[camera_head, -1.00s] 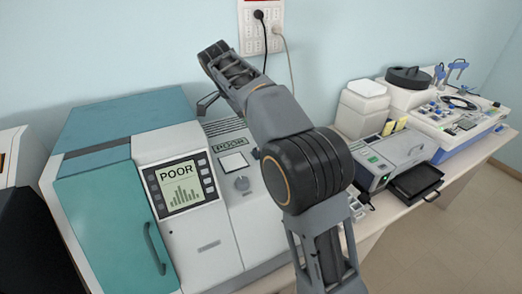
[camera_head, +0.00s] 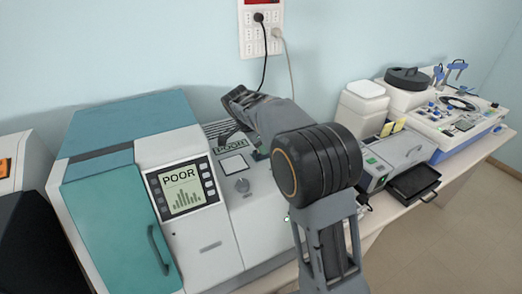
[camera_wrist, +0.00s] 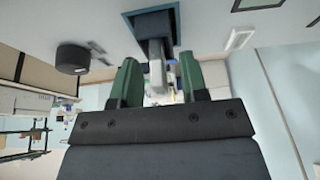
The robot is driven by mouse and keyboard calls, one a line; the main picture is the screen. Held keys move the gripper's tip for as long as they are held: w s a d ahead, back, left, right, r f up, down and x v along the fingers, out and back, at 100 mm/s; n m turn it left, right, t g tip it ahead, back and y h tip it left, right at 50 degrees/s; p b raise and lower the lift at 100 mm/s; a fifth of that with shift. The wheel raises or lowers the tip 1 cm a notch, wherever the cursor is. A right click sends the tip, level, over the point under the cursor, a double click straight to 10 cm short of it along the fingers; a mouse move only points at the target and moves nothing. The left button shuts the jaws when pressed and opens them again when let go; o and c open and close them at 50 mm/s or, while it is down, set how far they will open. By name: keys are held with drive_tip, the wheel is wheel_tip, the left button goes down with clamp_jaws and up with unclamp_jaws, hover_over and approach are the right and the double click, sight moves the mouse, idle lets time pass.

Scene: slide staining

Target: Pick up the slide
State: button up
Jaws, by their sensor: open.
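My gripper (camera_wrist: 160,72) shows in the wrist view with its two green fingers apart. A narrow pale grey piece (camera_wrist: 155,50) stands out of a blue-rimmed opening (camera_wrist: 175,34), between and just beyond the fingertips. I cannot tell whether this piece is the slide or part of a holder, or whether a finger touches it. No slide can be made out for certain in either view. In the head view my arm reaches over the white and teal machine (camera_head: 105,205), and its end is bent down close to the machine's top; the fingers are not clear there.
The machine's screen (camera_head: 181,188) reads POOR. A knob (camera_head: 242,186) sits on its top panel and appears as a dark cylinder (camera_wrist: 72,58) in the wrist view. White containers (camera_head: 360,105), a grey device (camera_head: 395,155) and a black tray (camera_head: 414,183) stand to the right.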

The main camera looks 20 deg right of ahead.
clamp_jaws()
idle(0.4)
